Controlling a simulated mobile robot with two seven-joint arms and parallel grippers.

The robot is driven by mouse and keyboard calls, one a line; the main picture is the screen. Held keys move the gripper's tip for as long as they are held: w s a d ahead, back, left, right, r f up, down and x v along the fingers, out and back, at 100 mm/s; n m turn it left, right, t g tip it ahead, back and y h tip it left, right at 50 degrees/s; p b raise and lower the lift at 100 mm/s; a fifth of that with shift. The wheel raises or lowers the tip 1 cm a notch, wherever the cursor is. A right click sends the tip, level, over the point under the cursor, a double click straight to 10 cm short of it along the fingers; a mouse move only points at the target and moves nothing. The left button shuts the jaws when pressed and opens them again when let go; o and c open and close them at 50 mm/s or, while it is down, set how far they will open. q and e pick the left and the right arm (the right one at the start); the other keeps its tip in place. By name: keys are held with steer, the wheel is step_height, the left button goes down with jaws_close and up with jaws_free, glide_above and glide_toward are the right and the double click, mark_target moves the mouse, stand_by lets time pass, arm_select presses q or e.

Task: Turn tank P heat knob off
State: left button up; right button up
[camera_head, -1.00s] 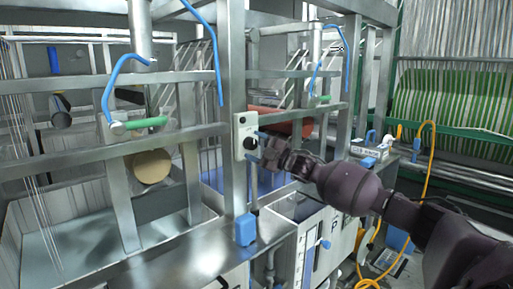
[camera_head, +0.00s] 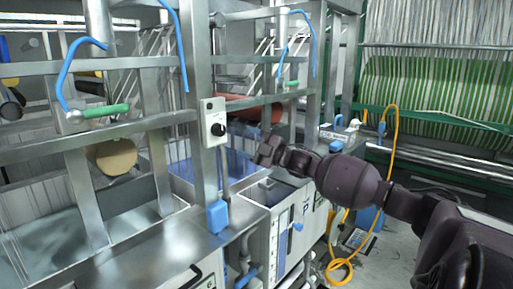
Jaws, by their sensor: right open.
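The heat knob (camera_head: 218,129) is a black round knob on a pale control plate (camera_head: 213,118), fixed to an upright steel post of the frame. A small dark spot shows above the knob on the plate. I cannot read which way the knob points. My right gripper (camera_head: 262,152) is to the right of the knob and a little lower, apart from it, with its fingers toward the post. It is open and nothing shows between its fingers. My left gripper is not in view.
A blue box (camera_head: 217,217) sits low on the same post. Steel rails with blue hoses (camera_head: 66,70) and a green handle (camera_head: 106,111) stand left. A white cabinet (camera_head: 283,235) is below my right arm. A yellow hose (camera_head: 392,150) hangs at right.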

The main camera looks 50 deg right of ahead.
steer(key=shift+v, duration=1.4)
